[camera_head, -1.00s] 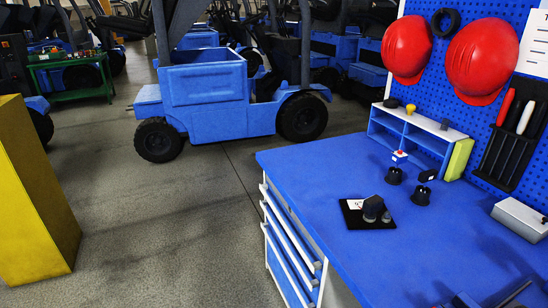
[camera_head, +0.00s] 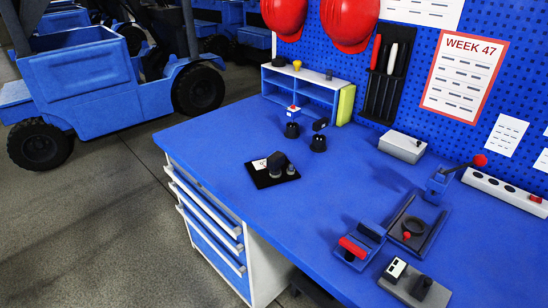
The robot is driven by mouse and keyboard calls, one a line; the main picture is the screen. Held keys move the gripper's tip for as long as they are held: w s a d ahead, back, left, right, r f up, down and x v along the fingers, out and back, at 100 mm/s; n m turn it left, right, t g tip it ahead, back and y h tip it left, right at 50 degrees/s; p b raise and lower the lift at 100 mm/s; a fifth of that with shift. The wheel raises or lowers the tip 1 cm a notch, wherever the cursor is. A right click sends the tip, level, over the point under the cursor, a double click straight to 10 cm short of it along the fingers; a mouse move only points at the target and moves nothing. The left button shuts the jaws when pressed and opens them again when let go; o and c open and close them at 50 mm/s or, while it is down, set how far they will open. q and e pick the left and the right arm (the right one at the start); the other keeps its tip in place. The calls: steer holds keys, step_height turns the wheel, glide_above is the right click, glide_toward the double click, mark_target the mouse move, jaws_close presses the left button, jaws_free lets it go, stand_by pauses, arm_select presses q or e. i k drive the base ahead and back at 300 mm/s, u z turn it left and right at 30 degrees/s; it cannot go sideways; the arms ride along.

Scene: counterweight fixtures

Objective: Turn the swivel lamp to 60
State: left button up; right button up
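I cannot tell for sure which fixture is the swivel lamp. On the blue bench (camera_head: 225,185), a small black fixture with a dark angled head (camera_head: 319,136) stands on a round base, with the head pointing up and right. A similar black fixture with a red and white top (camera_head: 292,123) stands just left of it. In front of them lies a black plate (camera_head: 263,180) carrying a dark tilted block, a small knob and a white label too small to read. No angle reading is legible. Neither of my grippers is in view.
A red-handled fixture (camera_head: 357,248), a grey tray (camera_head: 410,232), a red-knobbed lever (camera_head: 440,183) and a grey switch box (camera_head: 414,286) stand at the front right. A blue shelf (camera_head: 300,88) and a grey box (camera_head: 403,146) stand behind.

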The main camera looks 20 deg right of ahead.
mark_target(276, 160)
steer(key=u, duration=1.15)
steer(key=i, duration=2.25)
steer(key=z, duration=3.35)
